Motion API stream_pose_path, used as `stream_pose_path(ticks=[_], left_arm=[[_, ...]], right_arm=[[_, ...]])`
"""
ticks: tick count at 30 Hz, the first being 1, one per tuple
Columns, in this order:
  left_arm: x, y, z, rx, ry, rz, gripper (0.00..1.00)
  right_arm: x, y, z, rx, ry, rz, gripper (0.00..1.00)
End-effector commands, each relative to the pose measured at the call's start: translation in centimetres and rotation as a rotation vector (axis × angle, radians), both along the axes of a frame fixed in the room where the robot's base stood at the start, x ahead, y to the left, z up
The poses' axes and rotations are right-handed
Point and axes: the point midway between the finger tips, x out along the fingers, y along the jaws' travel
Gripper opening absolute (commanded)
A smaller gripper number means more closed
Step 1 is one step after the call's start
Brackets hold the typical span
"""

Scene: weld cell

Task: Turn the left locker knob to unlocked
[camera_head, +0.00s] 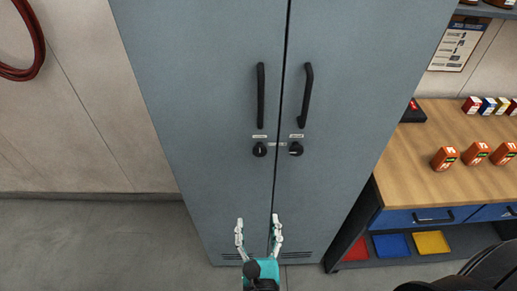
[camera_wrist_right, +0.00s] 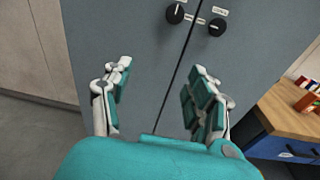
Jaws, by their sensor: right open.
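The grey locker has two doors with a black knob under each handle. The left knob (camera_head: 260,149) sits below a small label; its light mark looks close to upright in the right wrist view (camera_wrist_right: 175,13). The right knob (camera_head: 295,148) is beside it, and its mark looks tilted or sideways. My right gripper (camera_head: 259,225) is open and empty, in front of the lower doors and below both knobs. Its spread fingers also show in the right wrist view (camera_wrist_right: 160,98), apart from the knobs. My left gripper is not in view.
Black vertical handles (camera_head: 261,95) stand out above the knobs. At right is a wooden workbench (camera_head: 425,166) with orange devices (camera_head: 445,158), small boxes and coloured trays below. The floor (camera_head: 90,240) at left is clear. A red hose (camera_head: 37,45) hangs on the wall.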

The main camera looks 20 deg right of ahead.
Motion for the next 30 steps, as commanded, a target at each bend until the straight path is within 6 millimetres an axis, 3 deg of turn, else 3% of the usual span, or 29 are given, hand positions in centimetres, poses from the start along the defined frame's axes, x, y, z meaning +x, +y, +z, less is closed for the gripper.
stream_pose_path(ticks=[1,3,6,14,24,30], left_arm=[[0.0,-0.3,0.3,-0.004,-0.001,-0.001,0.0],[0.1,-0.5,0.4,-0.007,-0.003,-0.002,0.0],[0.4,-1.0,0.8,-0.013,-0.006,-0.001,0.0],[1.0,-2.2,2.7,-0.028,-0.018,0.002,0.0],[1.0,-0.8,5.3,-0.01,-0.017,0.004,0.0],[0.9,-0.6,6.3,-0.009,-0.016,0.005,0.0]], right_arm=[[-0.3,-0.2,2.2,-0.032,-0.032,-0.011,0.59],[-0.5,-0.5,3.8,-0.065,-0.059,-0.025,0.59],[-0.2,-0.8,4.8,-0.082,-0.073,-0.032,0.59],[4.3,-2.0,5.1,-0.084,-0.076,-0.033,0.59],[11.4,-4.1,5.1,-0.083,-0.074,-0.032,0.59],[14.5,-5.0,4.8,-0.081,-0.073,-0.031,0.59]])
